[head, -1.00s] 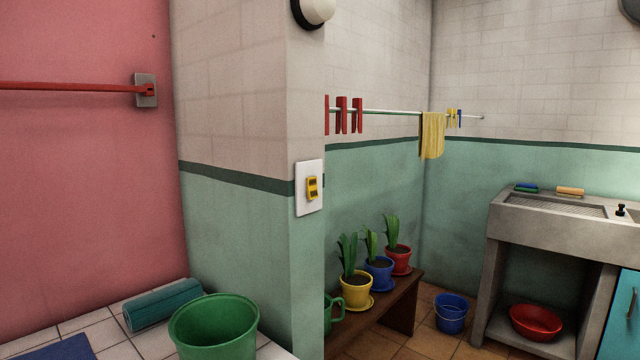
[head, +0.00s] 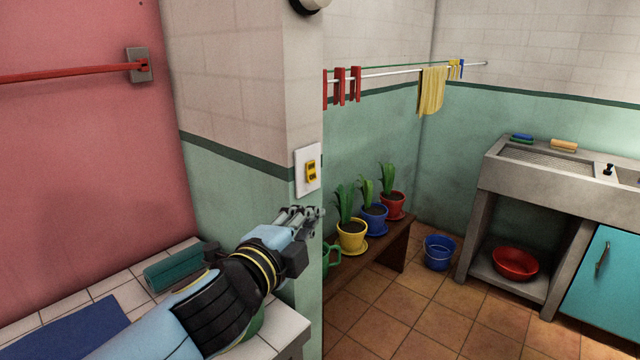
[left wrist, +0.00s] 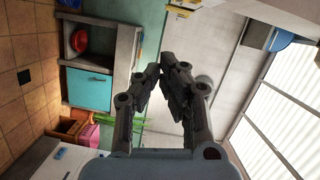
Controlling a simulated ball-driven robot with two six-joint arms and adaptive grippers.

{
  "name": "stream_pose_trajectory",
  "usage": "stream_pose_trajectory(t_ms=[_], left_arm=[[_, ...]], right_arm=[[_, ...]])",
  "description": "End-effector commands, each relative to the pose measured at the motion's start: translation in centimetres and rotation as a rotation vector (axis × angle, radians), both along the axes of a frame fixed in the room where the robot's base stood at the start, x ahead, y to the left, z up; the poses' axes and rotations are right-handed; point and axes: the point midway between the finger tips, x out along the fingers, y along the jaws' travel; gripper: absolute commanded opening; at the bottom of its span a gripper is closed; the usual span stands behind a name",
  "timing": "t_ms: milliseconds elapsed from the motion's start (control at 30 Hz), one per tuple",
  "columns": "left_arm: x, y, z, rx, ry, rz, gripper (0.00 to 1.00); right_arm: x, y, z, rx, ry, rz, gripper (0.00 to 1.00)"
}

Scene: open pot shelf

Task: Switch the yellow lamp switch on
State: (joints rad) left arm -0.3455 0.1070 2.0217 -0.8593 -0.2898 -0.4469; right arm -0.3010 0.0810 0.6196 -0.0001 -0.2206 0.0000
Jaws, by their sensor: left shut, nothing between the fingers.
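The yellow lamp switch (head: 311,170) sits on a white wall plate (head: 301,184) at the end of the tiled wall, in the middle of the head view. My left gripper (head: 312,212) is just below the plate in the picture, with its fingers pointing toward the wall end. It is shut and empty. I cannot tell whether it touches the wall. In the left wrist view its fingertips (left wrist: 166,68) come together, and the switch does not show there. My right gripper is in neither view.
A white-tiled counter (head: 100,297) with a teal rolled item (head: 172,272) lies under my left arm. A red rail (head: 60,74) crosses the pink wall. Potted plants (head: 351,235) stand on a wooden bench (head: 385,258) to the right.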

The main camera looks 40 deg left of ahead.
Motion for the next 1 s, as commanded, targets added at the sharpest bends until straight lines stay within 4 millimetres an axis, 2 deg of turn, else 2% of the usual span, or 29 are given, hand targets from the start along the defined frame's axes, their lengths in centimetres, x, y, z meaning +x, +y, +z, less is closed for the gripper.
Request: stream_pose_trajectory(t_ms=[33, 100, 400, 533, 667, 1000], left_arm=[[0.2, -0.3, 1.0, 0.033, -0.018, -0.016, 0.0], [0.4, -0.5, 1.4, 0.056, -0.03, -0.028, 0.0], [0.4, -0.5, 1.3, 0.057, -0.03, -0.028, 0.0], [1.3, -0.4, 1.4, 0.056, -0.031, -0.028, 0.0], [3.3, -0.1, 1.5, 0.056, -0.032, -0.028, 0.0], [10.5, 1.2, 1.2, 0.056, -0.031, -0.028, 0.0]], right_arm=[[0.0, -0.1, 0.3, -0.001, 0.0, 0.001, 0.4], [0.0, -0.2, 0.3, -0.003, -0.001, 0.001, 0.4], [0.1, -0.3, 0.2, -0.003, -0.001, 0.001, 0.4], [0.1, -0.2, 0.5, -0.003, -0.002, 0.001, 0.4], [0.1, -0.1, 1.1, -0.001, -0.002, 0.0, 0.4], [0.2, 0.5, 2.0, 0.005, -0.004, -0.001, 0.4]])
